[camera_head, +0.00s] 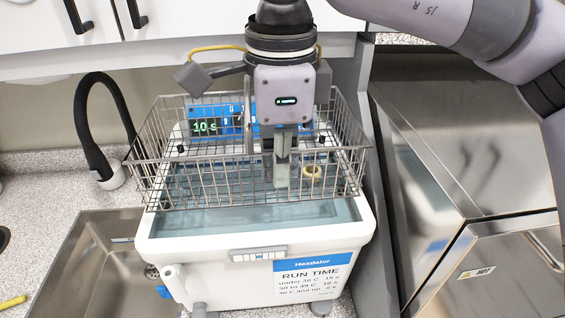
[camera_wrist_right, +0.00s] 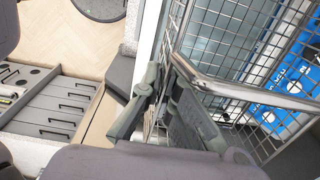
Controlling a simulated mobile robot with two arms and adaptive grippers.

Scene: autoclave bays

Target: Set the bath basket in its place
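The bath basket (camera_head: 205,180), an open wire basket, is over the white water bath (camera_head: 200,250). The bath's blue-tinted water shows through and in front of the mesh; I cannot tell whether the basket touches it. My right gripper (camera_head: 283,178) comes down from above at the basket's middle. A small tan ring (camera_head: 312,172) shows through the mesh. My left gripper is not in view.
A steel sink (camera_head: 95,260) with a black curved faucet (camera_head: 85,120) lies left of the bath. A steel cabinet (camera_head: 480,150) stands close on the right. White cupboards (camera_head: 180,15) hang behind. The bath's front carries a run-time label (camera_head: 308,280).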

